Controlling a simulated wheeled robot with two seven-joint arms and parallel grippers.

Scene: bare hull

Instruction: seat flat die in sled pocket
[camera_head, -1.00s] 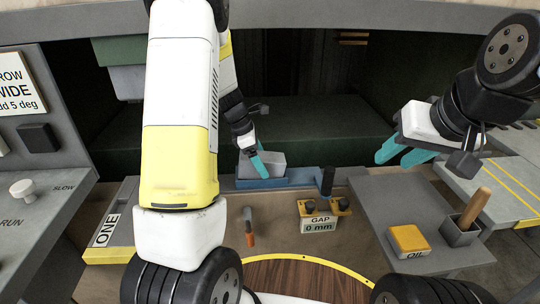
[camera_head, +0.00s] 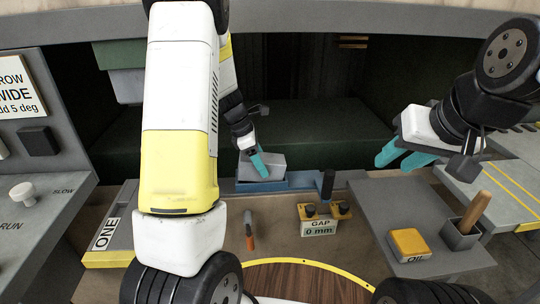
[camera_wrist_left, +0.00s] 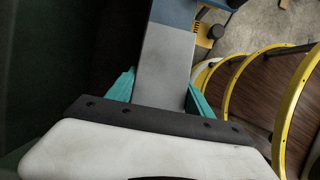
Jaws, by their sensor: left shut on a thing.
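The flat die is a grey block (camera_head: 272,160) at the back of the bench, at the left part of the blue sled (camera_head: 300,180). My left gripper (camera_head: 259,164) is shut on the die, with its teal fingers on it. In the left wrist view the die (camera_wrist_left: 163,62) lies between the two teal fingers (camera_wrist_left: 160,95), its far end against the blue sled (camera_wrist_left: 174,12). The pocket is hidden, so I cannot tell how deep the die sits. My right gripper (camera_head: 404,155) is open and empty above the right side of the bench.
A black upright handle (camera_head: 327,183) stands at the sled's right. A GAP 0 mm gauge (camera_head: 319,228), an orange-handled tool (camera_head: 249,238), a yellow OIL block (camera_head: 409,243) and a cup with a wooden handle (camera_head: 462,232) are nearer. A control panel (camera_head: 45,180) is at left.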

